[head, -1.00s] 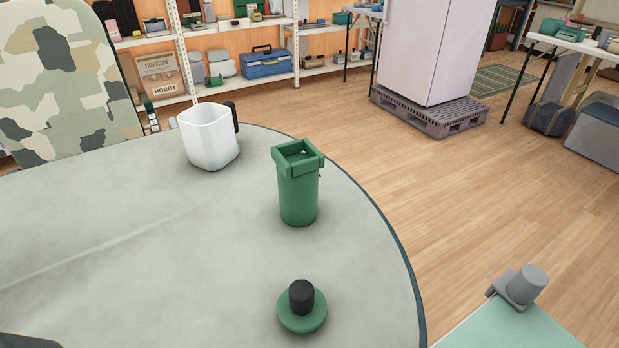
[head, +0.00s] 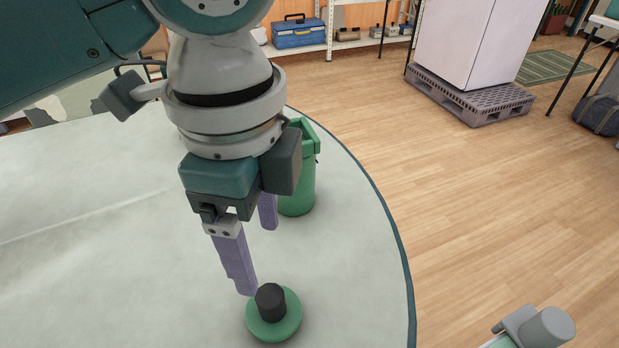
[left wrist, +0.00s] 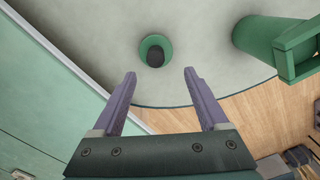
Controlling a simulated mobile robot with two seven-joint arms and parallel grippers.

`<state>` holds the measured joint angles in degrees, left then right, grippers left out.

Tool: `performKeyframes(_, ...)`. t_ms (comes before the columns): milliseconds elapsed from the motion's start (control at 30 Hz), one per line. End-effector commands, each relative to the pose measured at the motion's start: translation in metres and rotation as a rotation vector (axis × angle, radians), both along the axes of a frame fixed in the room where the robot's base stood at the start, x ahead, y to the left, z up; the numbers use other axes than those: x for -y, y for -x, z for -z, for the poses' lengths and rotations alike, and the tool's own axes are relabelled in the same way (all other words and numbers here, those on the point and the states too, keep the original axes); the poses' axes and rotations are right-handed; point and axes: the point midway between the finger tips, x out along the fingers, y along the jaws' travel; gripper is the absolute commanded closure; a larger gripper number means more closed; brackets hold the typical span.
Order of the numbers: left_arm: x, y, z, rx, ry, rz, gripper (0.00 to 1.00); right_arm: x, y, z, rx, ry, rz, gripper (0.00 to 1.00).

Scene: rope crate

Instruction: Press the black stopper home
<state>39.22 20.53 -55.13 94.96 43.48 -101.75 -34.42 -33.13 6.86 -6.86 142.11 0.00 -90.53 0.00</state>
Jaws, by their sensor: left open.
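The black stopper (head: 270,302) stands upright in the middle of a round green base (head: 286,325) on the table, near the bottom of the head view. In the left wrist view the black stopper (left wrist: 155,58) and green base (left wrist: 146,43) lie beyond the fingertips, roughly midway between them. My left gripper (head: 257,260) is open and empty, with its purple fingers pointing down above and just behind the stopper. It also shows in the left wrist view (left wrist: 160,75). I cannot tell the exact gap between fingers and stopper.
A green bin-shaped container (head: 298,190) stands behind the left gripper, partly hidden by it. The round grey-green table (head: 80,240) is clear to the left, and its edge curves close by on the right. A blue toolbox (head: 298,32) sits on the shelf behind.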

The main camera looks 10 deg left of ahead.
Motion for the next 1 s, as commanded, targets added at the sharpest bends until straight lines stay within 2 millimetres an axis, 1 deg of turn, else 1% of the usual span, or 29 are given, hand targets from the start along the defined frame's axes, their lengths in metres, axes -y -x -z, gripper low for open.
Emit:
performKeyframes(167, 0.000, 0.000, 0.000, 0.001, 0.001, -0.002, 0.23, 0.000, 0.001, 0.000, -0.002, -0.001, 0.000, 0.18)
performKeyframes(233, 0.000, 0.000, 0.004, -0.001, 0.001, -0.003, 0.23, 0.000, 0.001, 0.002, -0.003, 0.000, 0.000, 0.18)
performKeyframes(400, 0.000, 0.001, 0.030, -0.002, 0.000, -0.005, 0.23, 0.000, 0.001, 0.011, -0.003, 0.000, 0.000, 0.18)
performKeyframes(533, 0.001, 0.001, 0.044, -0.001, 0.002, -0.003, 0.23, 0.000, 0.001, 0.015, -0.003, 0.000, 0.000, 0.18)
performKeyframes(633, 0.001, 0.001, 0.048, 0.001, 0.002, -0.002, 0.23, 0.000, 0.001, 0.015, -0.003, 0.000, 0.000, 0.18)
performKeyframes(900, 0.001, 0.001, 0.048, 0.001, 0.002, -0.003, 0.23, 0.000, 0.001, 0.015, -0.003, 0.000, 0.000, 0.18)
performKeyframes(1000, 0.002, 0.003, 0.057, 0.000, 0.002, -0.003, 0.23, 0.000, 0.001, 0.018, -0.003, 0.000, 0.000, 0.18)
